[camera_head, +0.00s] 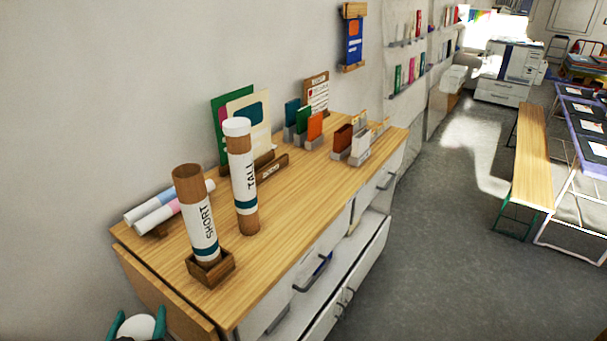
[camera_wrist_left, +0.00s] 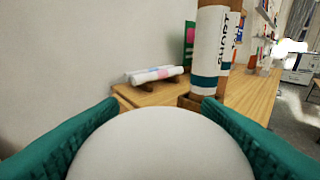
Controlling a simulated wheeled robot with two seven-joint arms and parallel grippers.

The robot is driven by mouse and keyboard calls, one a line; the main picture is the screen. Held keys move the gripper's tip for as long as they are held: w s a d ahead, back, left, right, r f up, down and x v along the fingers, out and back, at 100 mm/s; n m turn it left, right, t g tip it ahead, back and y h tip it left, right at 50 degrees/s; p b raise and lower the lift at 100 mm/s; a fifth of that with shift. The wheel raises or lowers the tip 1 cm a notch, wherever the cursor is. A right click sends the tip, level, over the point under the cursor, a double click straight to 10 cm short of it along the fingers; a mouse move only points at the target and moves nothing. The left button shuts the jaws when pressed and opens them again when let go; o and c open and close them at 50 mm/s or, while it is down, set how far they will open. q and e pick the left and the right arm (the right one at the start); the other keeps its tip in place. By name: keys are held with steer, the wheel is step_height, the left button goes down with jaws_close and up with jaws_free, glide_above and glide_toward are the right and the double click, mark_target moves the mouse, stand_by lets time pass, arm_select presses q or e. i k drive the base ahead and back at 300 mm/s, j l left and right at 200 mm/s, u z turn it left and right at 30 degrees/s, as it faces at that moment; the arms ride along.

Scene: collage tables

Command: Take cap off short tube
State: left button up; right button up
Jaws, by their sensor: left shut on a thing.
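The short tube (camera_head: 201,220), labelled SHORT, stands upright in a square wooden holder (camera_head: 211,268) near the front left of the wooden cabinet top. Its brown upper end shows no white cap. It also shows in the left wrist view (camera_wrist_left: 214,45), its top cut off. My left gripper (camera_head: 138,326) is off the cabinet's near left end, at the bottom of the head view. Its teal fingers are shut on a white round cap (camera_wrist_left: 160,148), apart from the tube. The tall tube (camera_head: 244,180) stands beside the short one, with a white cap on top. My right gripper is not in view.
Rolled papers (camera_head: 165,206) lie on a stand behind the short tube. Cards and booklets (camera_head: 310,125) stand farther along the cabinet top (camera_head: 300,205). A drawer (camera_head: 350,260) is pulled out at the cabinet's front. A bench (camera_head: 533,160) stands across open floor to the right.

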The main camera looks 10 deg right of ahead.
mark_target(188, 180)
steer(key=i+l+z, duration=0.2)
steer(key=z, duration=0.2)
steer(key=i+l+z, duration=0.25)
steer(key=z, duration=0.15)
steer(key=i+l+z, duration=0.1)
steer(key=i+z, duration=0.3)
steer(key=i+l+u, duration=0.25)
steer(key=i, duration=0.25)
steer(key=i+l+u, duration=0.1)
steer(key=u, duration=0.35)
steer(key=i+l+u, duration=0.2)
steer(key=u, duration=0.2)
steer(key=i+l+u, duration=0.25)
steer(key=u, duration=0.2)
steer(key=i+l+u, duration=0.15)
steer(key=l+u, duration=0.15)
steer(key=u, duration=0.15)
